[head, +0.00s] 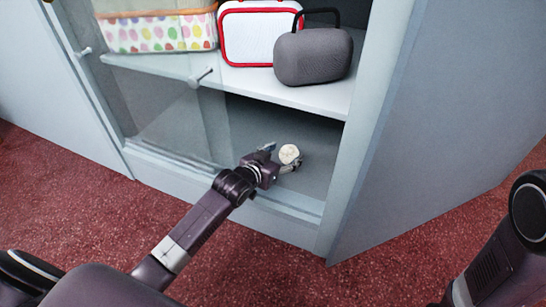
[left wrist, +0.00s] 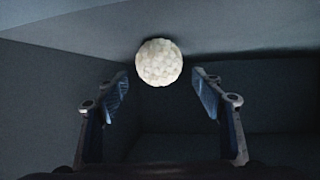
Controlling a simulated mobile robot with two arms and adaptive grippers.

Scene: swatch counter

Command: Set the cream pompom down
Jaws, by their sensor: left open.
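The cream pompom (head: 289,154) is a small bumpy ball inside the lower compartment of the grey cabinet (head: 395,130). My left gripper (head: 281,159) reaches into that compartment and is open around the near side of the pompom. In the left wrist view the pompom (left wrist: 159,62) sits centred just beyond the two blue-padded fingertips (left wrist: 161,92), with a gap on each side. It appears to rest against a grey surface. My right gripper is out of view; only part of my right arm shows at the right edge.
On the shelf (head: 310,97) above are a dotted fabric box (head: 160,34), a white case with red trim (head: 258,38) and a dark grey speaker-like case (head: 313,57). Glass with small knobs covers the cabinet's left part. The red carpet (head: 120,215) is clear.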

